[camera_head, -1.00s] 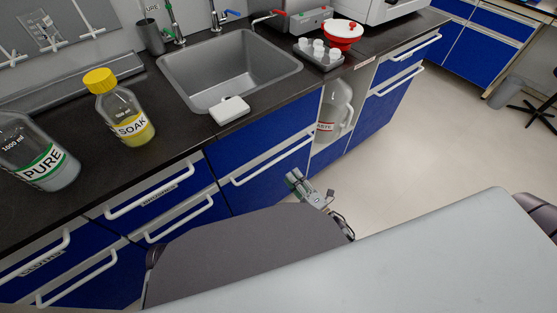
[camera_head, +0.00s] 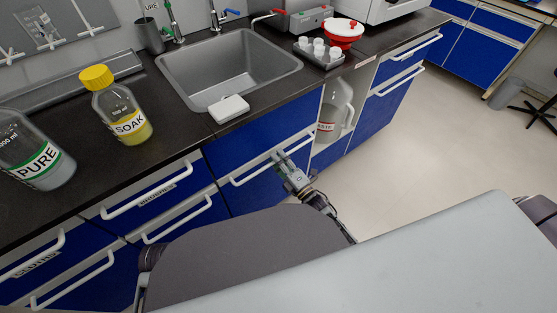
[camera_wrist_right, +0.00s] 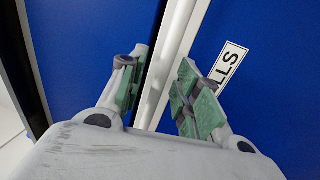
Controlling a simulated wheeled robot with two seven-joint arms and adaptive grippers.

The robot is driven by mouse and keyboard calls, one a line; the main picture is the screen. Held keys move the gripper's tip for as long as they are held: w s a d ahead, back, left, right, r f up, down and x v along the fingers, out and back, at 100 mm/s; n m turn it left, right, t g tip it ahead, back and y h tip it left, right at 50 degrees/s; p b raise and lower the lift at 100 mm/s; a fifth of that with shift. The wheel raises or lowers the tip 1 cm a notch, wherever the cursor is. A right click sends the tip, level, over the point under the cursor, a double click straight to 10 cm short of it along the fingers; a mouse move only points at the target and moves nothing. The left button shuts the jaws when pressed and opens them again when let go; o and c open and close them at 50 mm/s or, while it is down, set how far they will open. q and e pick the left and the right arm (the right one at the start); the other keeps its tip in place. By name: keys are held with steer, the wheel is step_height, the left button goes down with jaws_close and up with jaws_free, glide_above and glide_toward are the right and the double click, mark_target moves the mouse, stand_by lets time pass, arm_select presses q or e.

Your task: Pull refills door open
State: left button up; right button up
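The refills door (camera_head: 262,188) is a blue front under the sink with a white bar handle (camera_head: 245,178). It looks shut. In the right wrist view the door is a blue panel (camera_wrist_right: 245,25) with a partly visible label ending in "LLS" (camera_wrist_right: 230,66). The white handle (camera_wrist_right: 178,48) runs between my fingers there. My right gripper (camera_head: 281,157) is at the handle, toward its right half. In the wrist view my right gripper (camera_wrist_right: 160,88) is open, one finger on each side of the bar, with gaps visible. My left gripper is not in view.
Above the door is the dark counter with a sink (camera_head: 225,70) and a white box (camera_head: 229,109). PURE (camera_head: 35,155) and SOAK (camera_head: 122,115) bottles stand at left. A WASTE jug (camera_head: 335,112) sits in an open niche right of the door.

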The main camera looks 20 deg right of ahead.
stand_by(0.3)
jaws_close()
steer(key=shift+s, duration=0.1)
stand_by(0.4)
